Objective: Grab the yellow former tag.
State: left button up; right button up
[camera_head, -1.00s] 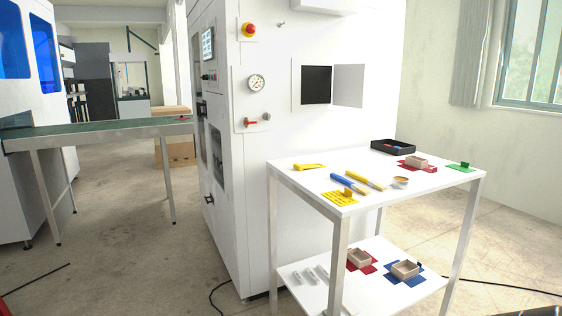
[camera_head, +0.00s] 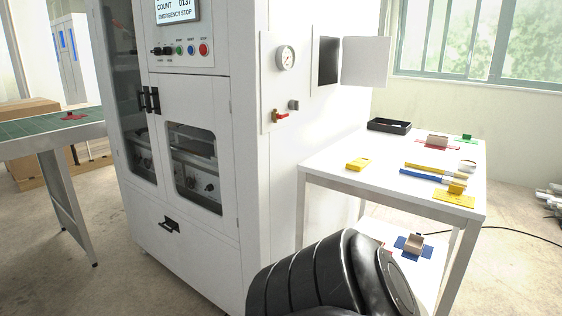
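The yellow former tag (camera_head: 455,195) lies on the white table's top near its front right corner. It is a flat yellow plate with a small upright yellow block on it. Another yellow object (camera_head: 358,164) lies near the left edge of the same table; its exact shape is hard to tell. Neither of my grippers is in view. A thick black ribbed part of my own arm (camera_head: 335,280) reaches in at the bottom, in front of the table's lower part, well apart from the tag.
The white table (camera_head: 345,183) also bears yellow and blue long-handled tools (camera_head: 432,176), a small round cup (camera_head: 467,166), a black tray (camera_head: 389,125), a red piece with a box (camera_head: 438,142) and a green tag (camera_head: 466,138). The white machine (camera_head: 265,190) stands at its left.

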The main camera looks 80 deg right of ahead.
aim_at(360, 163)
jog(key=z, duration=1.85)
